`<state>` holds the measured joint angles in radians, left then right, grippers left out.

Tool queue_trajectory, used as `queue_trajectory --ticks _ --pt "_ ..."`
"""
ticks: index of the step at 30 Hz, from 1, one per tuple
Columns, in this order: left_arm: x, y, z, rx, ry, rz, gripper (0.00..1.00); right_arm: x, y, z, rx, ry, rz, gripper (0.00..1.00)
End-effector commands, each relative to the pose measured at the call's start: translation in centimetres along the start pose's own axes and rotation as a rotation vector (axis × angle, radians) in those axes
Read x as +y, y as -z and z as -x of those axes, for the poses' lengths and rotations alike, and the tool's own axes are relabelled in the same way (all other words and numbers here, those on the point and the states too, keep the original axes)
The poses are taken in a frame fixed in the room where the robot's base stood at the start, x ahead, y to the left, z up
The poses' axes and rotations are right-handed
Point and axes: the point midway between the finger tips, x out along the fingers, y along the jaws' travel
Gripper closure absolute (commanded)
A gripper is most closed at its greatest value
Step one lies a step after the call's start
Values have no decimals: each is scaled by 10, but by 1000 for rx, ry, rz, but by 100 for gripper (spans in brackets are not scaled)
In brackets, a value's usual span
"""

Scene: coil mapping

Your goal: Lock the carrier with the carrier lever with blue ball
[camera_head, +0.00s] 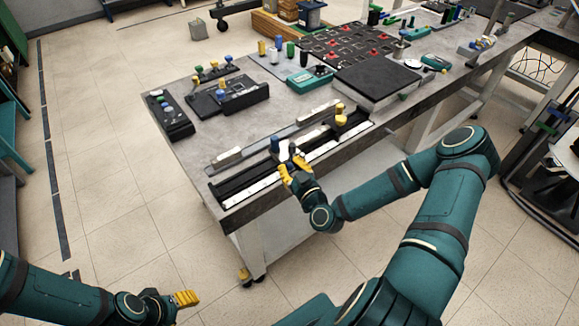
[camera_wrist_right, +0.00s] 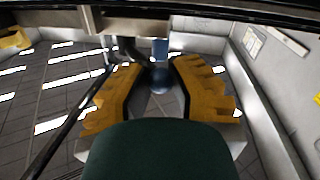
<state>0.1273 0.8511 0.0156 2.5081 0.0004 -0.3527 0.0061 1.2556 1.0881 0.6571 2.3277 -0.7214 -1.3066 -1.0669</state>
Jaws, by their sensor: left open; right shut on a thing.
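My right gripper (camera_head: 293,166) is at the front edge of the grey table, at the long black-and-white rail (camera_head: 237,194). The lever below the ball is mostly hidden. A blue part (camera_wrist_right: 160,48) stands just beyond the ball; a dark blue top (camera_head: 275,145) shows at the rail in the head view, beside the gripper. My left gripper (camera_head: 186,298) is open and empty, low over the floor, away from the table.
A yellow-topped part (camera_head: 340,115) stands further right along the rail. Black fixtures with coloured knobs (camera_head: 170,115) (camera_head: 230,95) and a dark flat box (camera_head: 377,80) occupy the table behind. The floor left of the table is clear.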

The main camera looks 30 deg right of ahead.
Motion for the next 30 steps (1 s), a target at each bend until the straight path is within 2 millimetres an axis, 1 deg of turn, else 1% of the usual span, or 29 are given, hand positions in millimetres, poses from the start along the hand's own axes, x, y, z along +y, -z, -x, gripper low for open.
queue_trajectory --ticks 7,15,24,30 --pt "-6 -5 -15 -11 -1 -3 44 12 -2 4 37 138 13 100" --pt "-13 -3 -34 0 -1 -5 44 30 -5 8 80 365 15 100" --pt "-16 -1 -42 5 0 -6 44 46 -6 9 124 588 11 100" --pt "-16 -1 -44 7 0 -6 44 53 -6 8 145 686 8 100"
